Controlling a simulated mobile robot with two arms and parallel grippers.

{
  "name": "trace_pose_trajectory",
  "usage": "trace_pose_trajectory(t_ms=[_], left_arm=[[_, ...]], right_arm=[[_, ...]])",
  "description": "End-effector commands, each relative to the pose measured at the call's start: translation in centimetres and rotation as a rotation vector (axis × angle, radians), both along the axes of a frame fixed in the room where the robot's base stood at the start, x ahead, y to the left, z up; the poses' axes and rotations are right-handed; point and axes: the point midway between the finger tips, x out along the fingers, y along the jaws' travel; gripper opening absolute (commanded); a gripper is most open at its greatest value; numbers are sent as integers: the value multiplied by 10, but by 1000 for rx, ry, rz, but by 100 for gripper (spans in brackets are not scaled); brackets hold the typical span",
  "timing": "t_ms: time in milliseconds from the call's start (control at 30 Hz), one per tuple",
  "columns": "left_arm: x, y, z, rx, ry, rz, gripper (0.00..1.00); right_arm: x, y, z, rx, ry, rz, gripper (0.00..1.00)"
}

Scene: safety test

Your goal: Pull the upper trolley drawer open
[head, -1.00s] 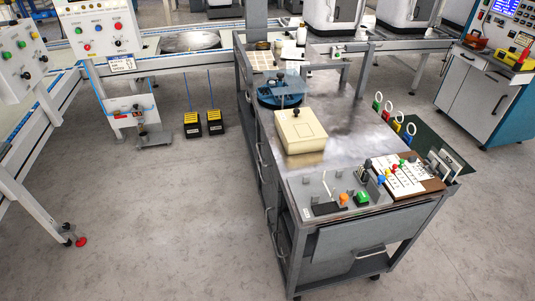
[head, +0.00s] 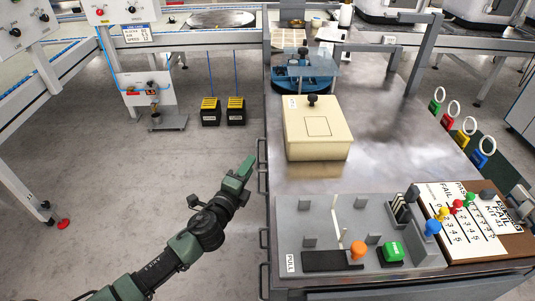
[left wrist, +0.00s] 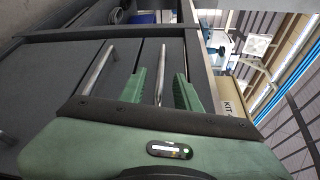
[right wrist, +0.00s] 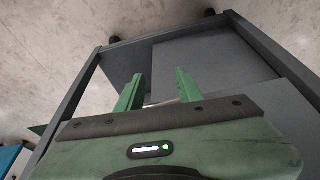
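The trolley (head: 400,110) shows its left side, with several bar handles, in the head view. My left gripper (head: 246,168) is beside that side, near the upper handles. In the left wrist view my left gripper (left wrist: 161,74) is open, its green fingers on either side of a metal bar handle (left wrist: 161,62). That handle is on the grey drawer front nearest the trolley top; contact cannot be told. A second handle (left wrist: 97,70) is on the front below it. In the right wrist view my right gripper (right wrist: 155,85) is open, facing the trolley's grey end panel (right wrist: 195,65).
On the trolley top are a cream box (head: 316,140), a grey fixture tray (head: 322,220) with coloured knobs, and a blue round fixture (head: 303,78). A conveyor frame (head: 65,75) and two yellow-black pedals (head: 222,110) stand at the left.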

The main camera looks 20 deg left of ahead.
Motion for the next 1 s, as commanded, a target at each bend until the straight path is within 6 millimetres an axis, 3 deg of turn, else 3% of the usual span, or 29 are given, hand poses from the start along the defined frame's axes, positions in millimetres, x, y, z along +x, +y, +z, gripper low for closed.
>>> trace_pose_trajectory(t_ms=[500, 867, 900, 1000], left_arm=[[68, -8, -5, 2, -3, -1, 32], [76, -8, -5, 1, -2, -1, 32], [76, -8, -5, 1, -2, -1, 30], [76, -8, -5, 1, -2, -1, 2]], right_arm=[[0, 0, -11, 0, -1, 0, 36], [0, 0, -12, 0, -1, 0, 36], [0, 0, -12, 0, -1, 0, 36], [0, 0, -12, 0, -1, 0, 36]])
